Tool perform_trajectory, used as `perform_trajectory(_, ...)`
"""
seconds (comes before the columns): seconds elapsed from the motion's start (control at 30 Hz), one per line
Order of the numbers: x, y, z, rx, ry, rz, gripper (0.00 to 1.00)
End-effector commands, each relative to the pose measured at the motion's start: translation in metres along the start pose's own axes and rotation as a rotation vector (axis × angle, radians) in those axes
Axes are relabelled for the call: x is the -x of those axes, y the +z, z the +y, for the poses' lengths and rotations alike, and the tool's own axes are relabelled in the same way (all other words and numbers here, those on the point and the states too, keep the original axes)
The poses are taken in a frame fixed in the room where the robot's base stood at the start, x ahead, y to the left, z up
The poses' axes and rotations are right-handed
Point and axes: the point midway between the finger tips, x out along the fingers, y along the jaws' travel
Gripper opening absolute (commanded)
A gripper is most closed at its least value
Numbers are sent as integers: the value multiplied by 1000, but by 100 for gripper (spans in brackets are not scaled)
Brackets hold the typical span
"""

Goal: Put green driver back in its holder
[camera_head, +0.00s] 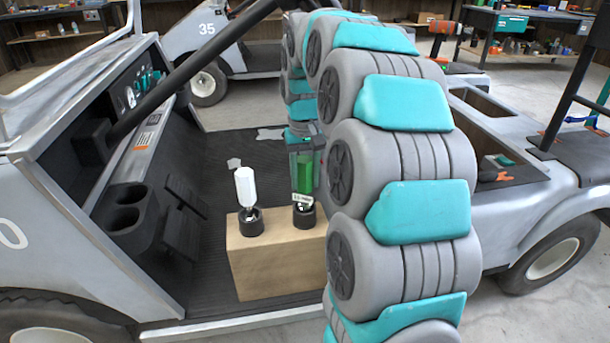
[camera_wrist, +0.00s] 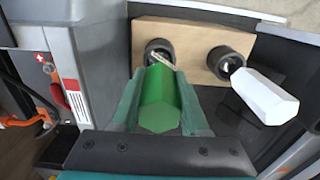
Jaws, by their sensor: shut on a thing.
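The green driver (camera_head: 304,174) has a green handle and stands upright at the right black holder (camera_head: 304,216) on the wooden block. In the wrist view the green driver (camera_wrist: 159,100) sits between my gripper's two fingers, its shaft end at the black ring of its holder (camera_wrist: 159,50). My gripper (camera_wrist: 158,105) is shut on the green handle; in the head view my arm and gripper (camera_head: 302,150) come down from behind it. How deep the shaft sits in the holder is hard to tell.
A white driver (camera_head: 245,188) stands in the left holder (camera_head: 251,221) of the wooden block (camera_head: 270,262), close beside the green one. The block rests on the cart floor. A dashboard with cup holders (camera_head: 130,215) is at left, seats with a storage tray at right.

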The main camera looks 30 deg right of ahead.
Motion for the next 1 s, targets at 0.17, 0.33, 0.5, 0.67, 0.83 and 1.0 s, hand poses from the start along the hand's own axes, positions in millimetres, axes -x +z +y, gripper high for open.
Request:
perform_trajectory(0.17, -4, 0, 0, 0, 0, 1, 0)
perform_trajectory(0.33, -8, 0, 0, 0, 0, 1, 0)
perform_trajectory(0.5, -12, 0, 0, 0, 0, 1, 0)
perform_trajectory(0.67, -14, 0, 0, 0, 0, 1, 48)
perform_trajectory(0.83, -14, 0, 0, 0, 0, 1, 67)
perform_trajectory(1.0, -14, 0, 0, 0, 0, 0, 80)
